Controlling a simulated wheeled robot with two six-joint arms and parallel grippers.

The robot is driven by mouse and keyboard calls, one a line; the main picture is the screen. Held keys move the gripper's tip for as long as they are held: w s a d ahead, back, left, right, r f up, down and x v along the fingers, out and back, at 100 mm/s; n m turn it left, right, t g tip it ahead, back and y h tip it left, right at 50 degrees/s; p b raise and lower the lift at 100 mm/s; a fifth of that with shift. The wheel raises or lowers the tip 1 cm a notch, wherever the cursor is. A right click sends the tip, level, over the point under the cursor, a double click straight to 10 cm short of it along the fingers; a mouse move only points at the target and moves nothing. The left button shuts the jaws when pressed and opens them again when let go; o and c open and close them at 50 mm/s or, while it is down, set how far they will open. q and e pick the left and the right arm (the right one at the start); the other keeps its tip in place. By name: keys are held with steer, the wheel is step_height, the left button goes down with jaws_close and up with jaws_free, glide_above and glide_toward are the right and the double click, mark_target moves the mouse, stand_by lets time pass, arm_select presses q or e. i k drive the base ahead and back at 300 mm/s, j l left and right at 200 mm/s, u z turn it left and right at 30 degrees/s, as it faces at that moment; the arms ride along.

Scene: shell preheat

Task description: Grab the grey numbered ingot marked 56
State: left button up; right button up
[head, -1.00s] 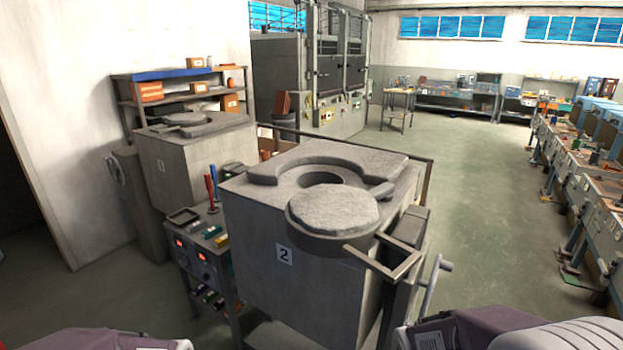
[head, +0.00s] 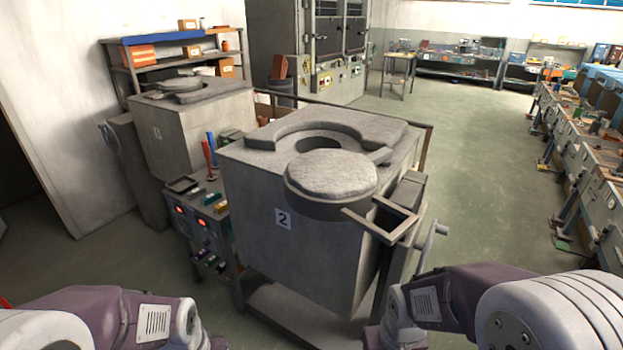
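I cannot make out any grey ingot marked 56 in the head view. A large grey furnace (head: 290,245) with a number 2 plate stands in the middle. Its round lid (head: 331,172) sits swung to the front of the round opening on top. The inside of the opening is mostly hidden. Parts of both my arms show at the bottom left and bottom right, but neither gripper is in view.
A second grey furnace (head: 190,133) stands behind at the left. A small cart (head: 203,222) with tools and red displays is beside the nearer furnace. Shelves (head: 118,64) stand by the wall. A long workbench row (head: 575,155) lines the right. Open floor (head: 475,200) lies between.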

mark_target(193, 193)
steer(key=i+j+z, duration=0.2)
steer(key=i+j, duration=0.2)
steer(key=j, duration=0.25)
steer(key=i+j+z, duration=0.1)
steer(key=j, duration=0.25)
steer(key=i+j+z, duration=0.1)
steer(key=i+j, duration=0.2)
steer(key=i+j+z, duration=0.1)
steer(key=j, duration=0.35)
steer(key=i+j+z, duration=0.1)
steer(key=j, duration=0.25)
steer(key=i+j+z, duration=0.2)
steer(key=j, duration=0.45)
steer(key=j+z, duration=0.15)
steer(key=j, duration=0.5)
steer(key=j+z, duration=0.2)
steer(key=j, duration=0.5)
steer(key=j+z, duration=0.2)
steer(key=j, duration=0.5)
steer(key=j+z, duration=0.15)
steer(key=j, duration=0.5)
steer(key=k+j+z, duration=0.2)
steer(key=j, duration=0.5)
steer(key=j+z, duration=0.2)
steer(key=j, duration=0.45)
steer(key=i+j, duration=0.4)
steer(key=j, duration=0.15)
